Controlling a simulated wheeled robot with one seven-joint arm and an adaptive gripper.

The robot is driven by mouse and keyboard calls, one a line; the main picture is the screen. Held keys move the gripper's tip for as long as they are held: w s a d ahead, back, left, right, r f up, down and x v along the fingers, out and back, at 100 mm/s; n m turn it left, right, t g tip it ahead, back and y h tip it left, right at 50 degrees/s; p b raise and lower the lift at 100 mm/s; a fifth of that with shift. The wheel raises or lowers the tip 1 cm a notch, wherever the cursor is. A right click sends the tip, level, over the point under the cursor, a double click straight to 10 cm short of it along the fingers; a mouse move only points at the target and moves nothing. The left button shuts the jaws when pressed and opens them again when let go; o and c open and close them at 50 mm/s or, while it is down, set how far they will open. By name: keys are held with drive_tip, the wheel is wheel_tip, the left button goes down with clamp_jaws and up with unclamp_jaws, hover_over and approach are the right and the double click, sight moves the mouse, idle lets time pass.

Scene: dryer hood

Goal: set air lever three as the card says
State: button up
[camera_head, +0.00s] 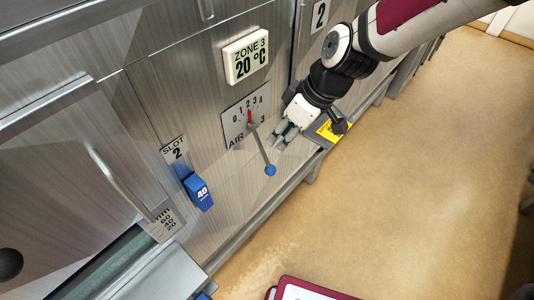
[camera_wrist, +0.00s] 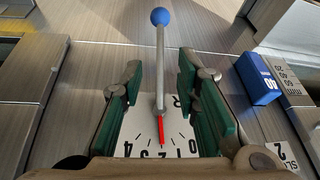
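The air lever three (camera_head: 262,150) is a thin grey rod with a blue ball knob (camera_head: 270,171), hanging down and slightly right from its plate (camera_head: 233,126). The plate reads AIR 3 and has a scale from 0 to 4; the red pointer (camera_head: 250,116) stands near 2. In the wrist view the rod (camera_wrist: 160,62) lies between the two green-padded fingers of my gripper (camera_wrist: 160,72), with gaps at both sides; the knob is beyond the fingertips. In the head view my gripper (camera_head: 284,138) is right of the rod. A maroon-edged board (camera_head: 288,283), possibly the card, is cut off below; its text is unreadable.
A blue slot 2 tab (camera_head: 199,192) sits left of the lever. A handle (camera_head: 122,182) stands out at the left. A yellow label (camera_head: 331,131) is behind my gripper. The floor at right is clear.

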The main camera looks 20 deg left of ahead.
sight(265, 158)
drive_tip(key=x, duration=1.1)
drive_tip(key=shift+f, duration=0.15)
clamp_jaws()
